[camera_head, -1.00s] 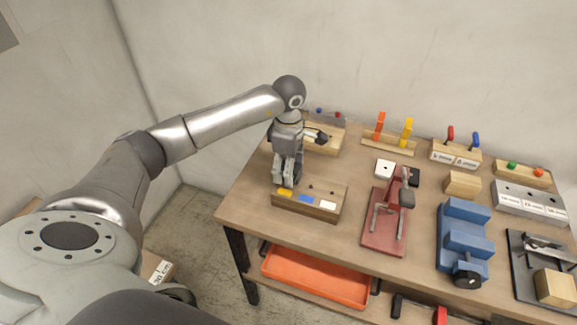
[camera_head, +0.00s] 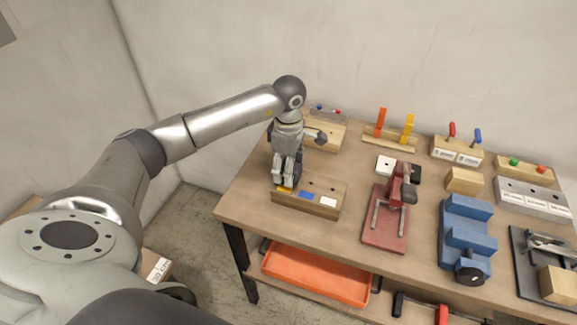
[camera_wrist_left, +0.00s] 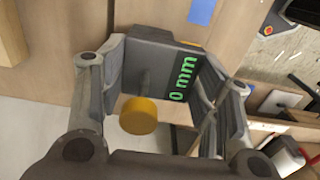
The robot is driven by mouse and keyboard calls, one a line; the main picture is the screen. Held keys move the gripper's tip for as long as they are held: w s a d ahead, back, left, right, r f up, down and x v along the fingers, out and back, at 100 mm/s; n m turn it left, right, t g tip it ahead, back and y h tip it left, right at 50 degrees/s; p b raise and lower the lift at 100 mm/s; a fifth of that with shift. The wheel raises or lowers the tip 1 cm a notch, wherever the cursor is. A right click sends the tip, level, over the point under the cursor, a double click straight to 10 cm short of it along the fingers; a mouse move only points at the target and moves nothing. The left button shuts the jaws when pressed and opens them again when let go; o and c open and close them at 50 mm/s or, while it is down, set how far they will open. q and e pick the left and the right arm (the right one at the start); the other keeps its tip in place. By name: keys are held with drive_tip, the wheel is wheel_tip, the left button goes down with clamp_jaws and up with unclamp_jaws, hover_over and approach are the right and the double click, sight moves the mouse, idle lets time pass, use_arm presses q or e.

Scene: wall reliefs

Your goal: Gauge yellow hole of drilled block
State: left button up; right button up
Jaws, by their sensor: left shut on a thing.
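The drilled block (camera_head: 310,203) is a wooden block near the table's left front, with yellow (camera_head: 284,188), blue and white labels and dark holes behind them. My left gripper (camera_head: 287,180) points down at its yellow-label end and hides the yellow hole. In the left wrist view the fingers (camera_wrist_left: 165,80) are shut on a dark grey gauge (camera_wrist_left: 155,62). It has a green display, of which "0 mm" shows, and a yellow round end (camera_wrist_left: 138,116) on a short stem. A blue label (camera_wrist_left: 202,12) also shows there. Whether the gauge's tip is inside the hole is hidden. My right gripper is not in view.
A red fixture (camera_head: 385,225) and a blue vise-like device (camera_head: 465,240) stand to the right. Wooden stands with coloured pieces line the back, including orange and yellow uprights (camera_head: 388,137). An orange tray (camera_head: 315,275) lies on the lower shelf.

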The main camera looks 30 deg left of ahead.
use_arm(q)
drive_tip(key=o, duration=1.1)
drive_tip(key=shift+c, duration=0.2)
drive_tip(key=shift+o, duration=0.8)
drive_tip(key=shift+r, duration=0.4)
wheel_tip(320, 180, up, 11)
drive_tip(key=shift+r, duration=0.1)
